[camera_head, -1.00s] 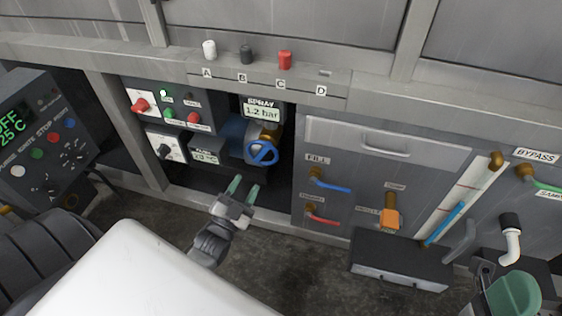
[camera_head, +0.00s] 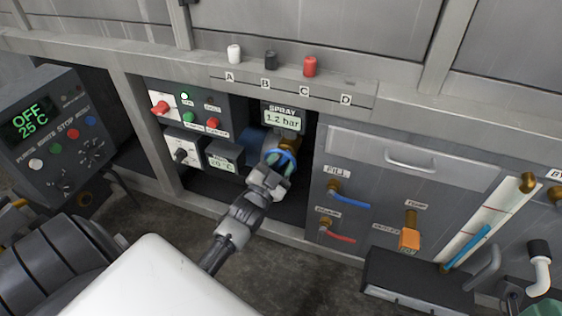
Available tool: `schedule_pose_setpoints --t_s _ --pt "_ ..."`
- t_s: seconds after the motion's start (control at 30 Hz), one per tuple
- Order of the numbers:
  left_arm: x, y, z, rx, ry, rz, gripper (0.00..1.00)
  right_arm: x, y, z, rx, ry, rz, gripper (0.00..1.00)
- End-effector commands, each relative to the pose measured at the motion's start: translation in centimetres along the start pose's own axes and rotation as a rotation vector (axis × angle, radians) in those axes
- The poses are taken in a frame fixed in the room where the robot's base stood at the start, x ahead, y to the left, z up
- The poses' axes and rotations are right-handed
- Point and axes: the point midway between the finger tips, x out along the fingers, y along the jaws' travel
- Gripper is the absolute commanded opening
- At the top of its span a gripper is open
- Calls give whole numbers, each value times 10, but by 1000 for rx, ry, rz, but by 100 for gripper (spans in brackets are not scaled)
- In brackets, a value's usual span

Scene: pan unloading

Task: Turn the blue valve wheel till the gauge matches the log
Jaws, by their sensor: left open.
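The blue valve wheel (camera_head: 288,155) sits in the recess under the spray gauge (camera_head: 283,119), which reads 1.2 bar. My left gripper (camera_head: 277,161) is open at the wheel, its green fingers overlapping the wheel's front. I cannot tell whether the fingers touch the rim. The gripper hides the lower part of the wheel. A green part of my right gripper (camera_head: 540,308) shows at the bottom right edge; its fingertips are mostly cut off. No log is legible in view.
A switch panel (camera_head: 190,108) and a small 20 °C display (camera_head: 224,156) stand left of the wheel. A control box (camera_head: 50,130) reads OFF, 25 C at far left. Right are a drawer front (camera_head: 400,158), blue and red levers, and a dark box (camera_head: 415,283).

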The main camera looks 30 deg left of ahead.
Motion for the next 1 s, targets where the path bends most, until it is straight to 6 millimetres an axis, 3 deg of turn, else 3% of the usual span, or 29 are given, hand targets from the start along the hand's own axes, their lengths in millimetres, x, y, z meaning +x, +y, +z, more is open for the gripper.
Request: schedule_pose_setpoints --t_s 0.07,0.33,0.67,1.0 --pt "0 0 0 0 0 0 41 0 0 0 0 0 0 74" --pt "0 0 0 0 0 0 0 0 0 0 0 1 0 74" --pt "0 0 0 -33 -2 -12 0 4 0 -1 0 5 1 74" --pt "0 -1 -1 -233 -4 -95 0 4 0 -6 3 -29 19 74"
